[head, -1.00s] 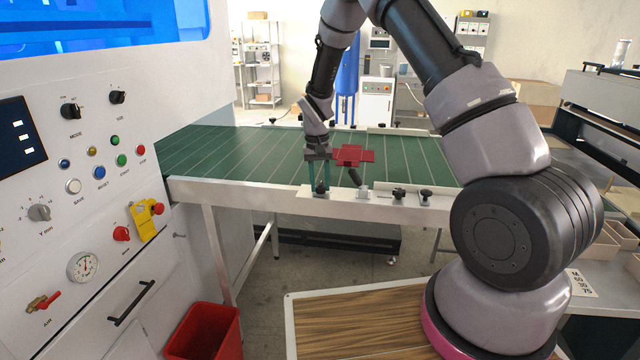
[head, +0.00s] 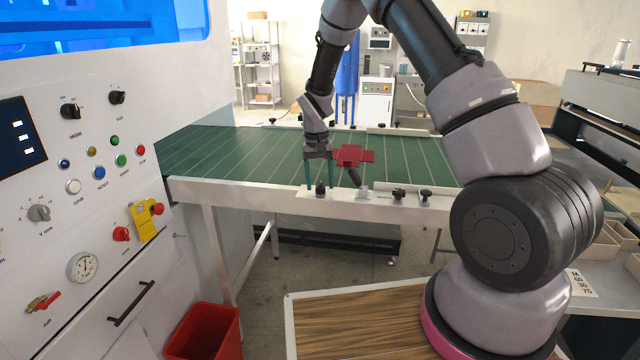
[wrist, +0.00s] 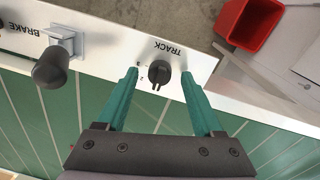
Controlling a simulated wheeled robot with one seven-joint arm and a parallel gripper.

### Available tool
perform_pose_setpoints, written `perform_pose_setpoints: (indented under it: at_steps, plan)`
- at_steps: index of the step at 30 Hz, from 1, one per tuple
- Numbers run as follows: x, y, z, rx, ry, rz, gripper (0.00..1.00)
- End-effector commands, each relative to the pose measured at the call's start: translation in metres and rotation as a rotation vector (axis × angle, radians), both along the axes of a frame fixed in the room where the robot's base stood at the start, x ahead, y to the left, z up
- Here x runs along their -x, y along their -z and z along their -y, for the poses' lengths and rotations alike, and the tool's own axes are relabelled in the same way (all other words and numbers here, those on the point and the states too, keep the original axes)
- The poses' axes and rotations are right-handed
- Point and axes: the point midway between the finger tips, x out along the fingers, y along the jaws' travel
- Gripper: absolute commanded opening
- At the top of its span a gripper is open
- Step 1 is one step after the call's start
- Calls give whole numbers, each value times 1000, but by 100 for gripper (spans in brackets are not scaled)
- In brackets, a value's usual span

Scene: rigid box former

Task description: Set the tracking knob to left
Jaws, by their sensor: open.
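The tracking knob (head: 320,189) is a small black knob on the pale rail along the green conveyor's near edge. In the wrist view the knob (wrist: 159,72) sits by the label TRACK, which appears upside down, with small numbers beside it. Which mark it points at is too small to tell. My gripper (head: 320,184) is open, its two teal fingers pointing down with one on each side of the knob. In the wrist view the gripper (wrist: 158,76) shows a gap between each finger and the knob.
A black-handled brake lever (wrist: 50,68) stands beside the knob on the same rail. More black knobs (head: 398,194) sit farther right. A red bin (head: 205,332) stands on the floor below. A control panel (head: 95,215) fills the left.

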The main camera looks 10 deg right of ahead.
Motion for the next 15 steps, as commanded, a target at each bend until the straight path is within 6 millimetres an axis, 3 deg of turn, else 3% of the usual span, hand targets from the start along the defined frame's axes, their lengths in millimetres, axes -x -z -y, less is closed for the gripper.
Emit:
perform_pose_setpoints:
  at_steps: [9,15]
  plan:
    - [-1,-62,-4,-1,-1,5,69]
    - [-1,-91,-5,-1,-1,2,69]
